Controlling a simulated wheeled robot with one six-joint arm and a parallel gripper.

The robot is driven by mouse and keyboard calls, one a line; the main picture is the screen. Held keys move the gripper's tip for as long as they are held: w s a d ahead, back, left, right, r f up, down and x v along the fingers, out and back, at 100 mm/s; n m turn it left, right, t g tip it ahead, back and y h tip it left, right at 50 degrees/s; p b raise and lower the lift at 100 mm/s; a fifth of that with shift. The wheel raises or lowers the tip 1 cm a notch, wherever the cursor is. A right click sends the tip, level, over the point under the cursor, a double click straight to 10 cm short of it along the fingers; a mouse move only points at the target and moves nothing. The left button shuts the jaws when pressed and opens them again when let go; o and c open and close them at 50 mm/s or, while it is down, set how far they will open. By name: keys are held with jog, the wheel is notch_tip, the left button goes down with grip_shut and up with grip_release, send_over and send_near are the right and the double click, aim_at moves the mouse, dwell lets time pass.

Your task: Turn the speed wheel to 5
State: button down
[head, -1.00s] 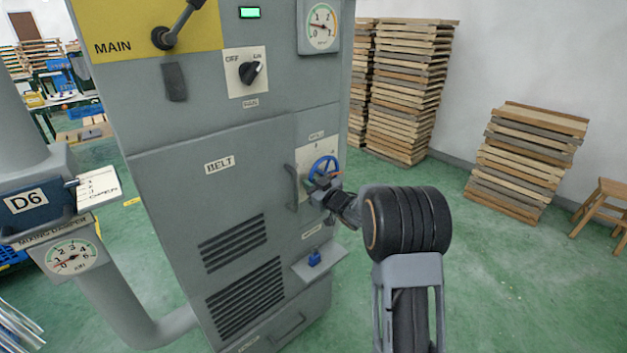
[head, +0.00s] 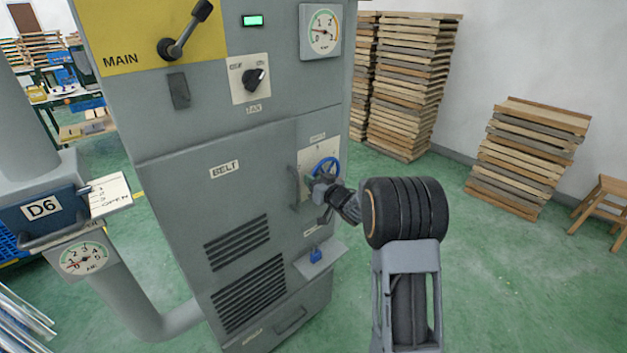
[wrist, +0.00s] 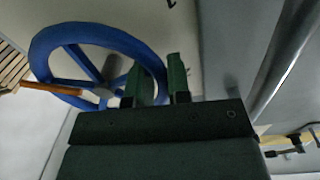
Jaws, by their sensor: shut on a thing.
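The blue speed wheel (head: 327,168) is on a pale plate (head: 309,159) at the right of the grey cabinet front. It fills the upper left of the wrist view (wrist: 45,45), with spokes and an orange pointer or handle (wrist: 50,88) at its left. My gripper (head: 318,184) is at the wheel's lower left edge in the head view. In the wrist view its two dark green fingers (wrist: 162,82) are at the wheel's right rim, shut on that rim. The numbers around the wheel are too small or hidden to read.
A cabinet handle (head: 294,188) stands close left of the wheel. Below is a small shelf (head: 330,262) with a blue object (head: 315,256). A dial gauge (head: 322,31) and a black knob (head: 254,80) are above.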

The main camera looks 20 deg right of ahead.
jog(key=shift+s+a+f, duration=0.1)
jog(key=shift+f, duration=0.15)
jog(key=c, duration=1.3)
grip_release()
jog(key=shift+a+r, duration=0.1)
jog(key=shift+o, duration=0.9)
jog(key=shift+r, duration=0.1)
jog(key=v, duration=1.3)
jog(key=shift+s+d+b, duration=0.3)
jog(key=shift+s+b, duration=0.05)
jog(key=shift+b, duration=0.1)
jog(key=shift+c, duration=0.2)
